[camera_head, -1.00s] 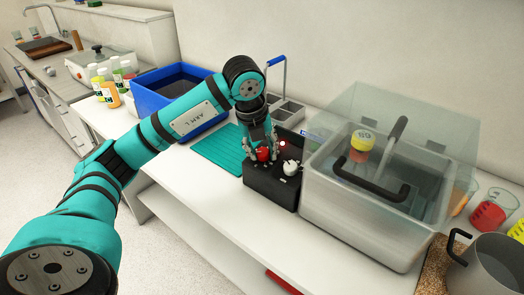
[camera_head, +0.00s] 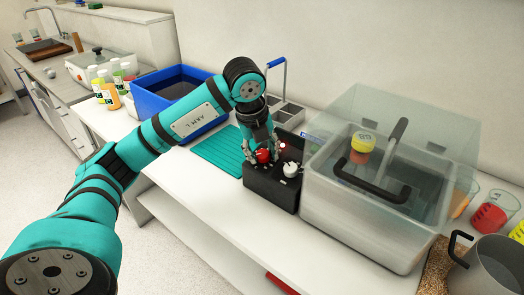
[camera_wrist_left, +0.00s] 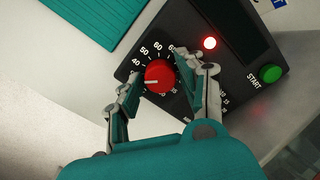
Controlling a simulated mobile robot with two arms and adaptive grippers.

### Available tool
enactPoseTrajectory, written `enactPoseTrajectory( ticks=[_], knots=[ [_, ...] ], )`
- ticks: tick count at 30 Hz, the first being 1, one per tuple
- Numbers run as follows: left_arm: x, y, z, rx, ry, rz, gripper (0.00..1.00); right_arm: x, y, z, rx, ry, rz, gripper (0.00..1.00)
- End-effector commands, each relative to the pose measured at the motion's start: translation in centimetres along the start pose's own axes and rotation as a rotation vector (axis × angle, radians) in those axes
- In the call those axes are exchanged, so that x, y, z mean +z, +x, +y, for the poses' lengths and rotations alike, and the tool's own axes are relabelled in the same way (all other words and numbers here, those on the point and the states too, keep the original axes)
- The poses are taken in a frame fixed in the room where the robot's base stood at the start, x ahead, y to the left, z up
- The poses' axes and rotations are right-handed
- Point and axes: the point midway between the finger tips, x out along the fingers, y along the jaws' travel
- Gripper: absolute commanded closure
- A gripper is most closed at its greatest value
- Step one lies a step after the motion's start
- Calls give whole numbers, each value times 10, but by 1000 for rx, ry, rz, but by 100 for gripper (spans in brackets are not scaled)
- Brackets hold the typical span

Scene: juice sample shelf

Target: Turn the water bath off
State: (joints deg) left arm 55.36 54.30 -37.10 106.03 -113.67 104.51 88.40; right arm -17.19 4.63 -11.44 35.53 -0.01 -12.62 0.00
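The water bath (camera_head: 355,215) is a grey metal tank with a clear lid and black handles. A black control box (camera_head: 270,190) stands against its left side. In the left wrist view the red dial knob (camera_wrist_left: 159,77) has a white mark pointing left, and the lamp (camera_wrist_left: 210,43) glows. My left gripper (camera_wrist_left: 160,72) has a finger on either side of this knob, very close; contact is unclear. My right gripper is out of view.
A green START button (camera_wrist_left: 271,73) is on the box. A bottle with a yellow cap (camera_head: 361,145) shows at the bath. A pot (camera_head: 490,270) and beakers stand right.

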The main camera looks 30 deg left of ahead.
Motion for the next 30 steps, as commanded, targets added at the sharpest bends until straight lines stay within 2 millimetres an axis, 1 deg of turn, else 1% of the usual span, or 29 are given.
enactPoseTrajectory(
  ticks=[1,3,11,14,17,24,27,30],
  knots=[
    [0,0,0,0,0,0,52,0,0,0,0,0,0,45],
    [0,0,0,0,0,0,45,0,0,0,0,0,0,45],
    [0,-1,0,-1,1,-1,45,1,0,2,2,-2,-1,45],
    [1,-8,-1,-3,0,-3,45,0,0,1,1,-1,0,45],
    [1,-22,-1,-5,0,-3,45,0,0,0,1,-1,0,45],
    [1,-76,-2,-7,1,-5,45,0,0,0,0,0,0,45],
    [1,-96,-1,-6,2,-4,45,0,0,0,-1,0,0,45],
    [1,-108,-1,-3,0,-5,45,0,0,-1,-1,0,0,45]
  ],
)
